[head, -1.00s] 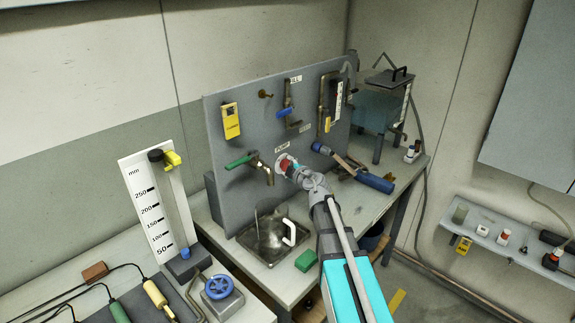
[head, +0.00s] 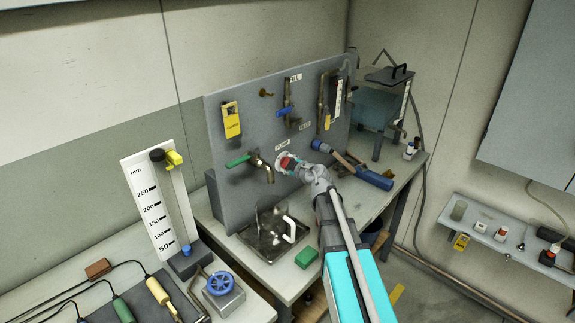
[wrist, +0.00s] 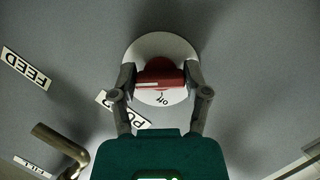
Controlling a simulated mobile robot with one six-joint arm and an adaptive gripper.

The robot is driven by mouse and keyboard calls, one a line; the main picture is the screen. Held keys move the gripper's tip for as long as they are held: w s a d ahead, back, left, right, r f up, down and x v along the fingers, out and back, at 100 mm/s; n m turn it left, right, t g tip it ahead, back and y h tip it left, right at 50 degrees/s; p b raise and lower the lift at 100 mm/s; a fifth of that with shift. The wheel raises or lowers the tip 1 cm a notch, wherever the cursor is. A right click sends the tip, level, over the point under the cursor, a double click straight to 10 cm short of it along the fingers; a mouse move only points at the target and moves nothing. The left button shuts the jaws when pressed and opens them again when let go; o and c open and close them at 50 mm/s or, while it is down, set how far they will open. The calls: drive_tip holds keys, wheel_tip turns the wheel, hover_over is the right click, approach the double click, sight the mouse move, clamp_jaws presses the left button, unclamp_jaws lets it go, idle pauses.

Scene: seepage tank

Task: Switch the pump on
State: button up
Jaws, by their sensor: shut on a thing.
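The pump switch is a red knob (wrist: 160,74) on a round white plate (wrist: 158,44) fixed to the grey panel. In the wrist view my gripper (wrist: 160,78) has a finger on each side of the knob and is shut on it. The word "off" reads on the white plate just below the knob, and the knob's pale mark points left. A label (wrist: 124,109), partly hidden by a finger, sits beside the plate. In the head view the red knob (head: 286,162) shows at the end of my arm, under the PUMP label (head: 283,145).
A brass tap with a green handle (head: 239,160) is left of the knob, above a metal sink (head: 262,238). A yellow tag (head: 231,119) hangs on the panel.

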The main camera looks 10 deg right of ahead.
drive_tip(key=o, duration=1.1)
drive_tip(key=shift+o, duration=0.2)
drive_tip(key=shift+f+n, duration=0.1)
drive_tip(key=shift+n, duration=0.3)
drive_tip(key=shift+n+t+h+b, duration=0.4)
drive_tip(key=shift+n+t+b, duration=0.4)
drive_tip(key=shift+n+b, duration=0.35)
drive_tip(key=shift+n, duration=0.55)
drive_tip(key=shift+n+t+b, duration=1)
drive_tip(key=shift+n+b, duration=0.35)
drive_tip(key=shift+n, duration=0.25)
drive_tip(key=shift+n+t+y+b, duration=0.4)
drive_tip(key=shift+n+t+b, duration=0.3)
drive_tip(key=shift+n+b, duration=1.15)
drive_tip(key=shift+n+p, duration=0.4)
drive_tip(key=shift+n, duration=0.25)
